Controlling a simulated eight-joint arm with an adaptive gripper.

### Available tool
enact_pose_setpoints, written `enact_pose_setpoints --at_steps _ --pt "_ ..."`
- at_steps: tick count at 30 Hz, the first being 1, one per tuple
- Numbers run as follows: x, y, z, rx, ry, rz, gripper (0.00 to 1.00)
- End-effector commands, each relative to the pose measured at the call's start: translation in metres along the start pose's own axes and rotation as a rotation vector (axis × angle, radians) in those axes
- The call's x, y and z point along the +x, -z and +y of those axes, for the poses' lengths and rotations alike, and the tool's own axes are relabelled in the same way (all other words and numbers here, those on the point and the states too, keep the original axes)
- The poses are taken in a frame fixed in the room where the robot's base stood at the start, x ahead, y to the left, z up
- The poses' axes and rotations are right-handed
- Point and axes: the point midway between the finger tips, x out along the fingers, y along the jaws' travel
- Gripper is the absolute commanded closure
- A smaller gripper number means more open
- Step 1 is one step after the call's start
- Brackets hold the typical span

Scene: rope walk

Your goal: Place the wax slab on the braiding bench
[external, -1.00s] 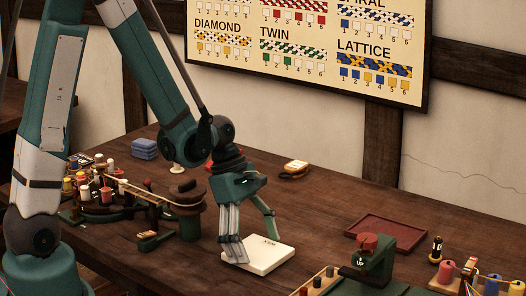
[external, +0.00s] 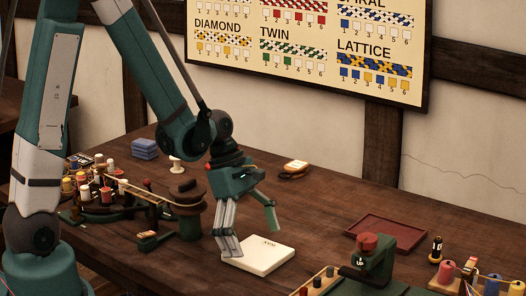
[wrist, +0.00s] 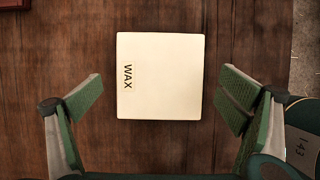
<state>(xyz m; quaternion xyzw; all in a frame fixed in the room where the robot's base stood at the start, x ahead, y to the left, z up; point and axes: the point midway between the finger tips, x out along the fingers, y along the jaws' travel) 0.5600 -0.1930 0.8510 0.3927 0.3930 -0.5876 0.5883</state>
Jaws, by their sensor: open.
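The wax slab (external: 258,260) is a flat cream square marked WAX, lying on the dark wooden bench (external: 320,215). In the wrist view the slab (wrist: 160,85) lies flat between and a little ahead of my spread fingers, touching neither. My gripper (external: 248,232) is open and empty, just above and over the slab's far left side in the external view; the wrist view shows both green-padded fingers (wrist: 160,104) wide apart.
A rope-and-bobbin device (external: 150,198) stands left of my gripper. A red tray (external: 385,232) lies to the right. A green press-like device with a red knob (external: 365,262) stands at front right. Coloured spools (external: 447,270) stand at far right. Blue blocks (external: 144,149) sit at the back.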

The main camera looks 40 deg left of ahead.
Motion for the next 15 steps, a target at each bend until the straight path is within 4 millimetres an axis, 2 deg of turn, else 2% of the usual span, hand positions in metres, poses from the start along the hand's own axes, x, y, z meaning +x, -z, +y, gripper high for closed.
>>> enact_pose_setpoints --at_steps 15 --pt "-0.066 0.000 0.000 -0.001 -0.001 0.000 0.04"
